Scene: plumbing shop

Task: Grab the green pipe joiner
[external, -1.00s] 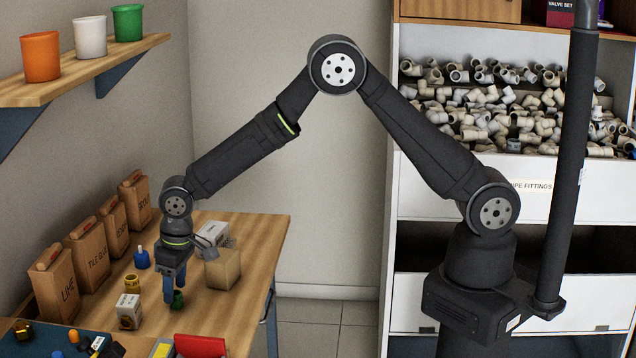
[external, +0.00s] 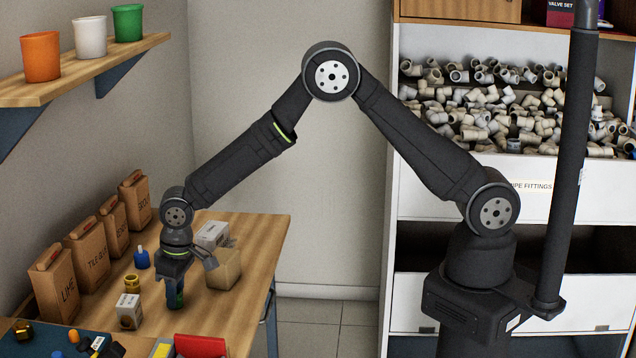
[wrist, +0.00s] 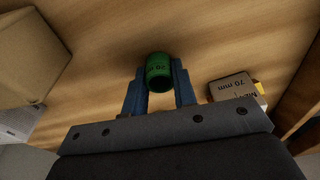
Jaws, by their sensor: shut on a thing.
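The green pipe joiner (wrist: 159,72) sits between the two blue fingers of my gripper (wrist: 159,90) in the wrist view. In the external view my gripper (external: 174,292) points down at the wooden table, shut on the joiner. The joiner (external: 177,299) is mostly hidden there by the fingers. I cannot tell whether it still touches the table.
A yellow fitting (external: 132,284) and a small labelled box (external: 129,311) stand just left of my gripper. A cardboard box (external: 223,268) and a white box (external: 213,235) are behind to the right. Paper bags (external: 89,250) line the wall. A red bin (external: 200,346) is in front.

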